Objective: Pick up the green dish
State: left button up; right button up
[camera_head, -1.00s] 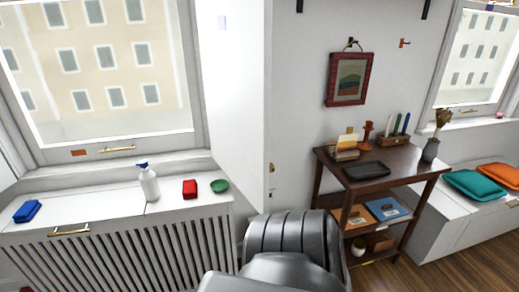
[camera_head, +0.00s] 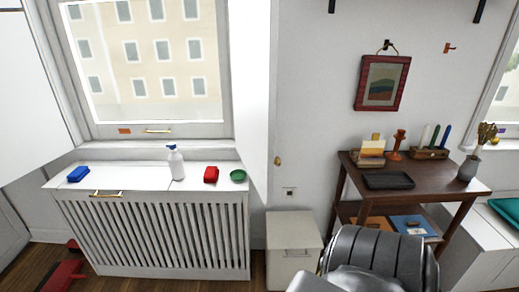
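The green dish (camera_head: 238,176) is a small round bowl on the white top of the slatted radiator cover (camera_head: 120,178), near its right end. It stands just right of a red block-like item (camera_head: 211,174). A white bottle with a blue top (camera_head: 175,163) and a blue item (camera_head: 78,174) stand further left on the same top. Neither of my grippers is in view. Nothing touches the dish.
A white cabinet (camera_head: 292,245) stands right of the radiator cover. A dark wooden table (camera_head: 428,178) with a black tray (camera_head: 389,181) is further right. Wooden floor shows at lower left.

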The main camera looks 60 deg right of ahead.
aim_at(236, 175)
jog(key=z, duration=2.5)
jog(key=i, duration=0.45)
jog(key=u, duration=0.05)
